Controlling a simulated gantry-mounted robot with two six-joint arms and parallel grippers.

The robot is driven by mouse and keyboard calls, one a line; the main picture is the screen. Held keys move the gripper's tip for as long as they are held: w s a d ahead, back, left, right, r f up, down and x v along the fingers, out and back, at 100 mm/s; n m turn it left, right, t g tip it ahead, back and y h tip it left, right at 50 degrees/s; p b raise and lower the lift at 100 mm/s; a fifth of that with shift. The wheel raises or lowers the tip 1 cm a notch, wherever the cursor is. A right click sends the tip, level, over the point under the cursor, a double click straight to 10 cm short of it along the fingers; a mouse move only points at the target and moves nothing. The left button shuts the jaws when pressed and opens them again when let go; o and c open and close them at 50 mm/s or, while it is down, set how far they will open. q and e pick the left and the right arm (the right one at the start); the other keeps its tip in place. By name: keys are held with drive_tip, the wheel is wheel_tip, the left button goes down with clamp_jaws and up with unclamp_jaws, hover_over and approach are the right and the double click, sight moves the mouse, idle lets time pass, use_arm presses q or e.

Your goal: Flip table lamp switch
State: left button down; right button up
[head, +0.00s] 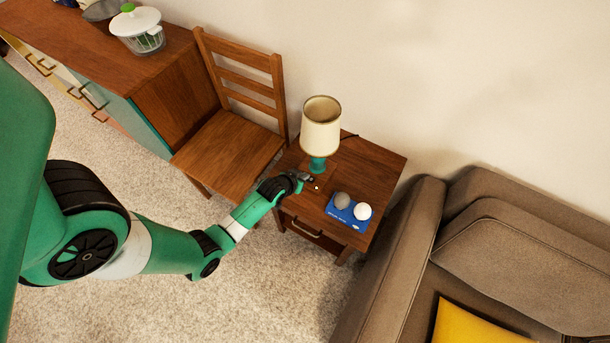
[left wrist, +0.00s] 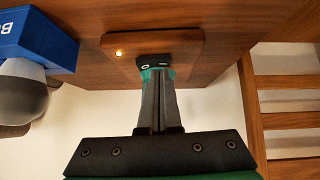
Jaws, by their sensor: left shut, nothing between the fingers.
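The table lamp has a cream shade (head: 321,127) and a teal stem (head: 318,164). It stands upright on a wooden nightstand (head: 370,161). In the left wrist view, a flat wooden plate (left wrist: 190,43) carries a small black switch (left wrist: 154,62) with white marks and a small glowing light (left wrist: 119,53). My left gripper (head: 307,179) is at the lamp's foot. In the left wrist view, its fingers (left wrist: 158,85) are shut, empty, with their tips right at the switch. I cannot tell whether they touch it. My right gripper is out of view.
A blue box (head: 349,212) with a grey ball (head: 342,200) and a white ball (head: 363,211) lies right of the gripper on the nightstand. A wooden chair (head: 228,149) stands left of the nightstand, and a brown sofa (head: 510,230) stands to its right.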

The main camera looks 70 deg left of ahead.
use_arm(q)
drive_tip(key=r+p, duration=0.1)
drive_tip(key=r, duration=0.1)
drive_tip(key=r+p, duration=0.2)
drive_tip(key=shift+a+r+p, duration=0.2)
drive_tip(key=shift+r+p, duration=0.1)
drive_tip(key=shift+r, duration=0.05)
drive_tip(key=s+p+v, duration=0.1)
drive_tip(key=p+v, duration=0.3)
drive_tip(key=v, duration=0.5)
drive_tip(key=shift+f, duration=0.3)
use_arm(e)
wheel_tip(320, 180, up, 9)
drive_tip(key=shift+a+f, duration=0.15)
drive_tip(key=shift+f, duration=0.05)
